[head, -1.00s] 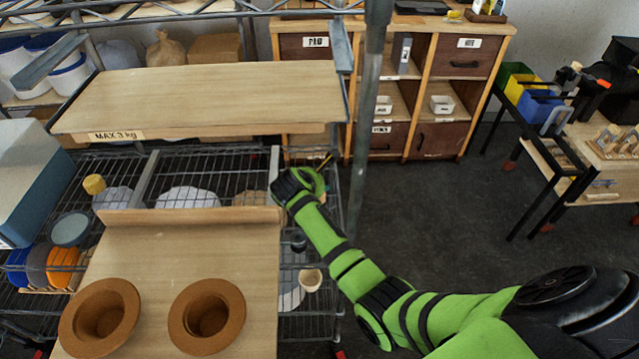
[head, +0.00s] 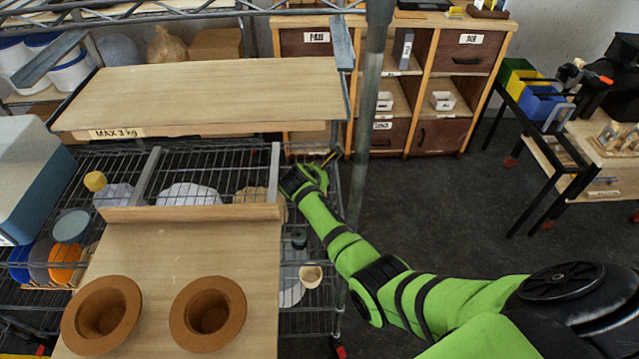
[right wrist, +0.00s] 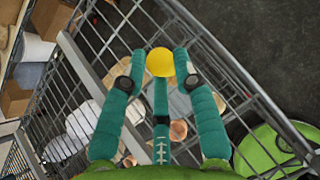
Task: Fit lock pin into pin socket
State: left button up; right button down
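In the right wrist view a round yellow knob (right wrist: 160,63), perhaps the head of the lock pin, sits between the teal fingertips of my right gripper (right wrist: 160,58). The fingers touch it on both sides; any shaft below it is hidden. In the head view my right gripper (head: 305,180) is at the right edge of the wire shelf, beside a grey metal bar (head: 274,172) and the upright post. A thin yellowish sliver shows near it. I cannot make out the pin socket. My left gripper is not in view.
Two brown hats (head: 207,313) rest on a wooden board (head: 180,250) with a raised lip. A wooden shelf (head: 200,95) labelled MAX 3 kg lies above. The grey post (head: 367,110) stands right of my gripper. The floor (head: 440,210) beyond is clear.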

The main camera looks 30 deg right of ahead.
jog(key=shift+d, duration=0.1)
jog(key=shift+r, duration=0.15)
notch_tip(320, 180, up, 7)
jog(key=shift+h, duration=0.5)
jog(key=shift+s+a+f+b, duration=0.5)
jog(key=shift+s+a+b, duration=0.2)
jog(key=shift+s+a, duration=1.35)
jog(key=shift+s+a+f+b, duration=0.65)
jog(key=shift+s+a, duration=1.1)
jog(key=shift+a, duration=0.55)
jog(key=shift+s+a+f+b, duration=0.4)
jog(key=shift+s+a+b, duration=0.35)
jog(key=shift+s+a, duration=1.3)
jog(key=shift+w+a, duration=0.1)
jog(key=shift+p, duration=0.85)
jog(key=shift+p, duration=0.75)
